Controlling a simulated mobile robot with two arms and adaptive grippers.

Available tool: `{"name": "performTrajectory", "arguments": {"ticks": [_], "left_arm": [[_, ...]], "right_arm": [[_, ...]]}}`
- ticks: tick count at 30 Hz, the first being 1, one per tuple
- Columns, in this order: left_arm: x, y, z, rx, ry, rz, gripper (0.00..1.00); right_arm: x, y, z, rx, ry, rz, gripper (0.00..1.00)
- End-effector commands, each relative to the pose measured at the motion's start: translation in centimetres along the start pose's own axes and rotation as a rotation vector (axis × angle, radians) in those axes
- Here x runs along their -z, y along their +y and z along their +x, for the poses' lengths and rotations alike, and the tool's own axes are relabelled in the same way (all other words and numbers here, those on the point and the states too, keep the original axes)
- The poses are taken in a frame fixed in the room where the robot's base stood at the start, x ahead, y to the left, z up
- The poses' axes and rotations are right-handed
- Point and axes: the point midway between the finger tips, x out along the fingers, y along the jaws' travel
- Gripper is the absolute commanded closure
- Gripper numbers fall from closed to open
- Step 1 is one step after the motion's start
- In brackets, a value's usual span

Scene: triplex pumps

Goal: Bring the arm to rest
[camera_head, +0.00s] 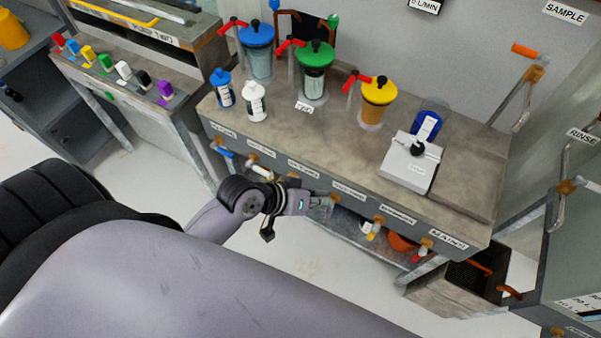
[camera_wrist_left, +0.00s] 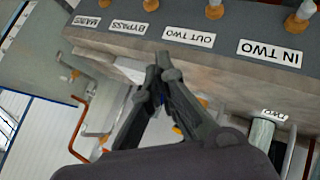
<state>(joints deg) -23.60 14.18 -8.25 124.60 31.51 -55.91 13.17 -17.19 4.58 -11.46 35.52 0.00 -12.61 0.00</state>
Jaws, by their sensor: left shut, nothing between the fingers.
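My left arm comes in from the lower left in the head view. My left gripper (camera_head: 322,200) is in front of the bench's labelled front face, near the middle valve handles. In the left wrist view my left gripper (camera_wrist_left: 163,62) has its dark fingers together at the tips, with nothing between them. The fingertips show just below the OUT TWO label (camera_wrist_left: 188,37) in that picture; whether they touch the bench I cannot tell. My right gripper is in neither view.
The bench top (camera_head: 300,135) carries blue, green and yellow lidded vessels, two small bottles and a grey device (camera_head: 410,165). Orange-tipped valve handles (camera_head: 379,219) stick out along its front. A shelf (camera_head: 355,230) lies below. Open floor (camera_head: 290,260) shows in front.

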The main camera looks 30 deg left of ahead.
Motion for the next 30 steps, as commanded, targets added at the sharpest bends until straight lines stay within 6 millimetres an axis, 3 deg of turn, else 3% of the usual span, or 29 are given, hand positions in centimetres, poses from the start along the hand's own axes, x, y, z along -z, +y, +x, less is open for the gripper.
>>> {"name": "performTrajectory", "arguments": {"ticks": [9,21,26,30], "left_arm": [[-3.7,-2.7,-1.6,0.175,-0.131,0.144,1.00],[-4.6,-3.5,-1.9,0.216,-0.163,0.169,1.00],[-6.3,-6.0,0.5,0.247,-0.185,0.154,1.00],[-10.6,-10.8,4.4,0.307,-0.233,0.137,1.00]], "right_arm": [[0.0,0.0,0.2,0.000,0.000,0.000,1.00],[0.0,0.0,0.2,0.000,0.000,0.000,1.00],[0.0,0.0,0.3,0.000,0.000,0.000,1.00],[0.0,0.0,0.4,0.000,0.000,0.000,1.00]]}}
